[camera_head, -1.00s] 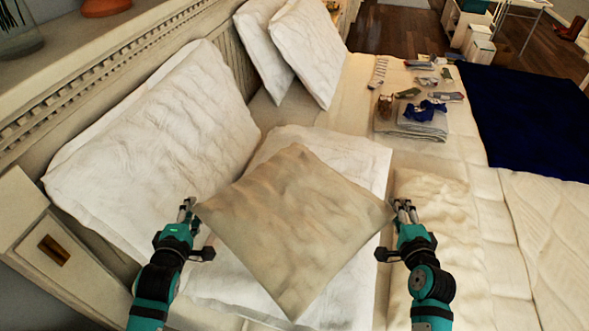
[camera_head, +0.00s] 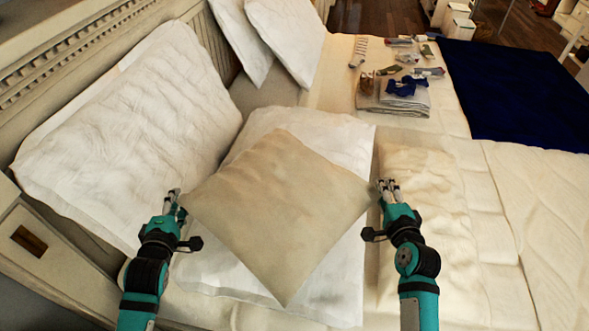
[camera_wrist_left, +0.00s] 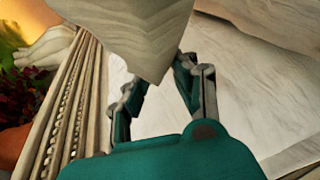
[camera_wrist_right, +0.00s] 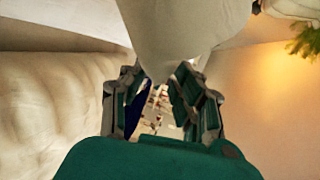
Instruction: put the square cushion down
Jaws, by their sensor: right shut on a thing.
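The square cushion (camera_head: 278,215) is beige and lies flat, one corner toward me, over a white pillow (camera_head: 345,150) on the bed. In the head view I cannot tell whether it touches the pillow. My right gripper (camera_head: 388,188) is shut on its right corner, which also shows between the fingers in the right wrist view (camera_wrist_right: 185,30). My left gripper (camera_head: 174,198) is at its left corner. In the left wrist view the cushion corner (camera_wrist_left: 125,35) is between the left fingers; whether they grip it is unclear.
A large white pillow (camera_head: 125,135) leans on the headboard (camera_head: 95,50) at left; two more white pillows (camera_head: 285,40) stand behind. Folded grey cloth (camera_head: 395,100) and several small items lie farther back. A dark blue cover (camera_head: 515,95) is at right. A cream pillow (camera_head: 425,210) lies beside my right gripper.

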